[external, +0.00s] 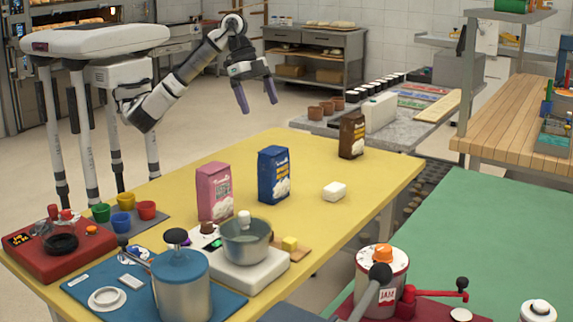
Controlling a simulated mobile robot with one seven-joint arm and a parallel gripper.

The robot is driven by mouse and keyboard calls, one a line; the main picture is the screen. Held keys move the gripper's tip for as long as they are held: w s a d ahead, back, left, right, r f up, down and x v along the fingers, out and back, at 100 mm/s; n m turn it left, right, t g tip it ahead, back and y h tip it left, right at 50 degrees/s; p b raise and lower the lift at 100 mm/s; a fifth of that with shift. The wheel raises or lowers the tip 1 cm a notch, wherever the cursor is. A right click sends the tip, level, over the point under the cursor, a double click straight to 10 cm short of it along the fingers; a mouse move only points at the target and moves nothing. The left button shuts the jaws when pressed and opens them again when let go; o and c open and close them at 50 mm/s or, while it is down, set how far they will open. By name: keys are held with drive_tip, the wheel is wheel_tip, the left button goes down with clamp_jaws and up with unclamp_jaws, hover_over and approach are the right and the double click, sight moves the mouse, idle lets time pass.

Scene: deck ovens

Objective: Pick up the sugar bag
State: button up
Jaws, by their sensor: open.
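Three upright printed bags stand on the yellow table (300,235); their labels are too small to read, so I cannot tell which is the sugar bag. The pink bag (214,192) is left of centre. The blue bag (274,175) stands to its right. The brown bag (352,136) stands at the table's far right. My gripper (259,106) is open and empty, fingers pointing down. In the picture it is above the blue bag and appears beyond the table's far edge, touching no bag.
A white block (334,192) lies right of the blue bag. A scale with a steel bowl (245,243) stands in front of the pink bag. A blue-lidded pot (181,285), red device (57,246) and coloured cups (122,223) fill the near left. The table's far middle is clear.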

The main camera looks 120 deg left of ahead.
sight(273, 149)
drive_tip(key=x, duration=0.7)
drive_tip(key=s+x, duration=0.1)
drive_tip(key=x, duration=0.2)
drive_tip(key=shift+w+f, duration=0.15)
drive_tip(key=shift+f, duration=0.35)
drive_tip(key=shift+p+x, duration=0.5)
drive_tip(key=shift+x, duration=2.55)
drive_tip(key=shift+w+a, duration=0.1)
drive_tip(key=shift+a, duration=0.05)
drive_tip(key=shift+c, duration=0.3)
drive_tip(key=c, duration=1.9)
drive_tip(key=shift+r, duration=0.1)
drive_tip(key=shift+c, duration=0.5)
drive_tip(key=shift+r, duration=0.1)
